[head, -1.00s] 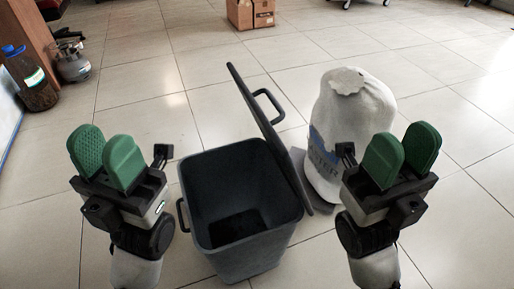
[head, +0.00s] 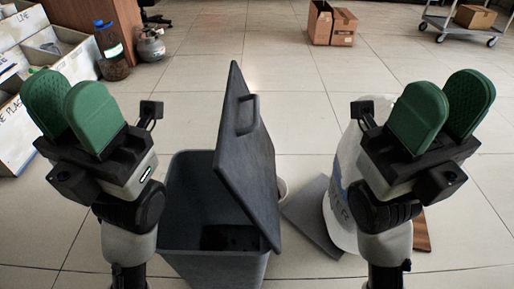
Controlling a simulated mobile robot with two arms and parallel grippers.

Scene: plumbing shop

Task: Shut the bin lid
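The dark grey bin (head: 185,215) stands on the tiled floor in the middle of the head view, between my two grippers. Its lid (head: 243,165) stands up open on the bin's right side, with a loop handle (head: 247,114) on its face. The inside of the bin shows, dark at the bottom. My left gripper (head: 62,108) is in front and to the left of the bin, its green fingers slightly apart and empty. My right gripper (head: 440,105) is to the right of the lid, its green fingers also apart and empty. Neither touches the bin or lid.
A white sack (head: 348,165) stands right of the lid, partly hidden by my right arm. A grey slab (head: 313,212) lies between them. Cardboard boxes (head: 330,25) and a trolley (head: 463,28) stand at the back.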

